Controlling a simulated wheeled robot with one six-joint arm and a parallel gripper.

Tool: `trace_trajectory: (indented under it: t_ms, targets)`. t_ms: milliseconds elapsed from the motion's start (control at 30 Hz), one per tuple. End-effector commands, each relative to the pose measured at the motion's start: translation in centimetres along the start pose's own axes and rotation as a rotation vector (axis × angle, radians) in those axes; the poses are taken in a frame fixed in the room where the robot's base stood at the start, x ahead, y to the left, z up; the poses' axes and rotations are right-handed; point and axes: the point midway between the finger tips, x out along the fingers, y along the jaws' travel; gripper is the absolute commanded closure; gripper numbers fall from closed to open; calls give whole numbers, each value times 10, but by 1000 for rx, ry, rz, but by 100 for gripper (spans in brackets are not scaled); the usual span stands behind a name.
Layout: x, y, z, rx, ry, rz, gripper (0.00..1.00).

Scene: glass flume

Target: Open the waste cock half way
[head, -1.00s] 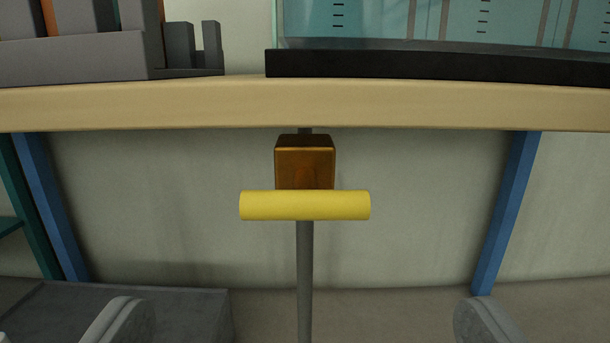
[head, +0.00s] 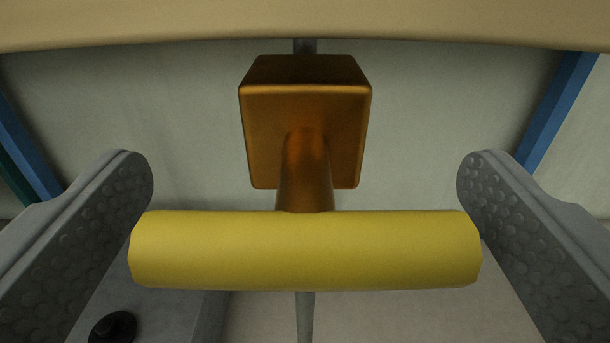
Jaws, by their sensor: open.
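The waste cock has a brown, copper-coloured block body (head: 260,135) under the bench edge, with a short round stem toward me. Its yellow bar handle (head: 305,250) lies level, crosswise to the stem, close in front of me. My gripper (head: 305,180) is open, with one grey dimpled finger at the left and one at the right. The handle's two ends lie between the fingers, very near or at their inner faces. I cannot tell whether they touch. A grey pipe runs up and down behind the handle.
The bench's wooden edge (head: 305,25) runs across the top, just above the cock. Blue legs stand at the left (head: 25,150) and right (head: 560,110). A grey block with a black knob (head: 113,328) is low at the left. A pale wall stands behind.

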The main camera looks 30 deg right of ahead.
Motion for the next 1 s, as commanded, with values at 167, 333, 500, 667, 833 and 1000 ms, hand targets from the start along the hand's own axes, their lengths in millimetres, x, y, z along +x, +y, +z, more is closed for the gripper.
trace_trajectory:
  t_ms: [167,333,500,667,833,1000]
  targets:
    - [0,0,0,0,0,0,13]
    - [0,0,0,0,0,0,47]
    - [0,0,0,-3,1,0,50]
    - [0,0,0,-36,1,0,50]
    - [0,-1,0,-120,1,0,50]
    - [0,-1,0,-250,1,0,50]
